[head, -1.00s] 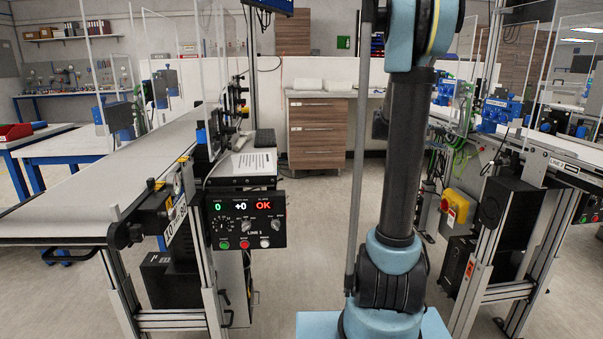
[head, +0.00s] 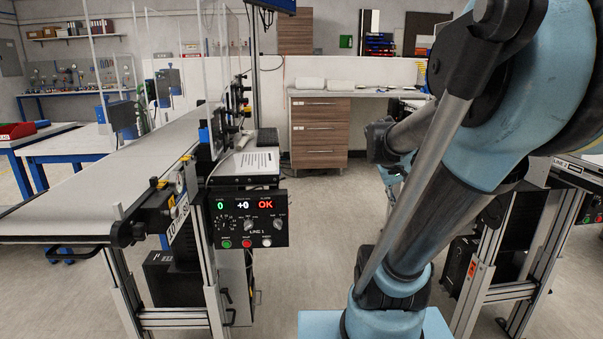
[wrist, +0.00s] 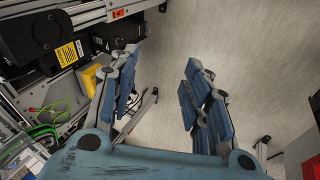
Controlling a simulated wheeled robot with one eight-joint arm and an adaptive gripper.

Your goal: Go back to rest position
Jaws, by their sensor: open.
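My gripper (wrist: 160,95) shows in the wrist view with its two blue-padded fingers spread apart. In the head view my arm leans up to the right across the right half of the picture. The gripper itself cannot be made out in the head view.
The left conveyor (head: 95,190) carries a control panel (head: 246,220) reading "LINE 1" and "OK". The right conveyor (head: 585,168) is partly hidden behind my arm. A drawer cabinet (head: 320,128) stands at the back. The floor (head: 318,215) between the conveyors is clear.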

